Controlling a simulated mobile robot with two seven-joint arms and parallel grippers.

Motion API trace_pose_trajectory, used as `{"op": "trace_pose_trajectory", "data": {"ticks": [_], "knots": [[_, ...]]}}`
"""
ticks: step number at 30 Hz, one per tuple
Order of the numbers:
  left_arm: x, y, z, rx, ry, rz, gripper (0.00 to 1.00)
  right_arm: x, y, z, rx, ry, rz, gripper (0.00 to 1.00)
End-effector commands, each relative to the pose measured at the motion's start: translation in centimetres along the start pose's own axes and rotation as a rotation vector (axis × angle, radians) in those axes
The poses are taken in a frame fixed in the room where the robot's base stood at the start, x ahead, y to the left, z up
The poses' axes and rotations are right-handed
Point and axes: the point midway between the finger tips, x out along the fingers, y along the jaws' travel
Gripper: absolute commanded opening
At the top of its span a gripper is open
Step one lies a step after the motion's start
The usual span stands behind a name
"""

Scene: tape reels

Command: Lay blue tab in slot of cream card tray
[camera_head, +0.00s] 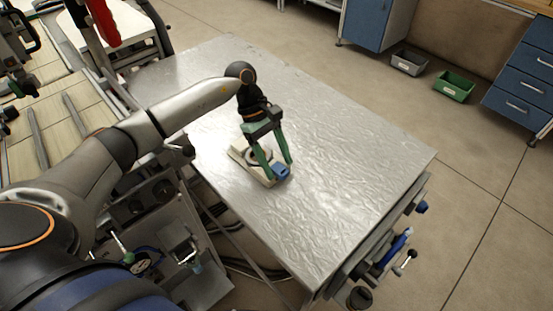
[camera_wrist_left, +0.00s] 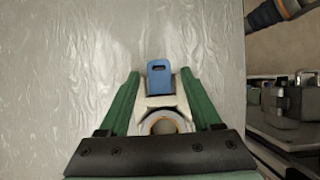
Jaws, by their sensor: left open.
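The blue tab (camera_head: 283,172) lies at the front end of the cream card tray (camera_head: 259,175) on the metal table. In the left wrist view the tab (camera_wrist_left: 160,80) is flat, with a dark slit near its far edge, and its near end meets the cream tray (camera_wrist_left: 160,102). Whether it is fully seated in the slot I cannot tell. My left gripper (camera_head: 280,171) points down over the tray with its green fingers open. In the wrist view its fingers (camera_wrist_left: 160,73) stand either side of the tab, with gaps. My right gripper is not in view.
A pale ring-shaped reel (camera_wrist_left: 163,124) sits on the near part of the tray. The metal table (camera_head: 345,150) is otherwise clear. Tools hang along its right-hand edge (camera_head: 385,255). Grey and green bins (camera_head: 454,87) stand on the floor beyond.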

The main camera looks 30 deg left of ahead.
Motion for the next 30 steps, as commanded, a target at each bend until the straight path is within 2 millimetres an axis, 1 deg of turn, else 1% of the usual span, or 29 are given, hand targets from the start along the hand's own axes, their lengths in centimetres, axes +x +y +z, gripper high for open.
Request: {"op": "trace_pose_trajectory", "data": {"ticks": [1,3,5,12,15,18,21,24,30], "knots": [[-0.7,0.0,0.4,0.0,-0.001,0.0,0.65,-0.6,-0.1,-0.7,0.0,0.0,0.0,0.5],[-1.3,0.0,0.8,0.0,-0.001,0.001,0.65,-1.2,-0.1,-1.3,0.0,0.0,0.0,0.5],[-2.2,0.1,0.3,0.001,0.003,0.006,0.65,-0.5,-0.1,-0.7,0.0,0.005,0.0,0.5],[-8.0,0.1,0.3,-0.001,0.002,0.006,0.65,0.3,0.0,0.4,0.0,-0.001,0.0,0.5],[-9.9,0.1,0.3,0.0,0.001,0.005,0.65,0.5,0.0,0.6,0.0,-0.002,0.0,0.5],[-11.4,0.1,0.4,0.0,0.0,0.003,0.65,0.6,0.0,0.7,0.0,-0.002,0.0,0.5],[-12.3,0.1,0.4,0.0,0.0,0.002,0.65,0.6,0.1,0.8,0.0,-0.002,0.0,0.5],[-12.7,0.0,0.4,0.0,-0.001,0.001,0.65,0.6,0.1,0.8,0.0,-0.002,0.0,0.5],[-12.8,0.0,0.4,0.0,-0.001,0.0,0.65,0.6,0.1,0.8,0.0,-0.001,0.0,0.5]]}}
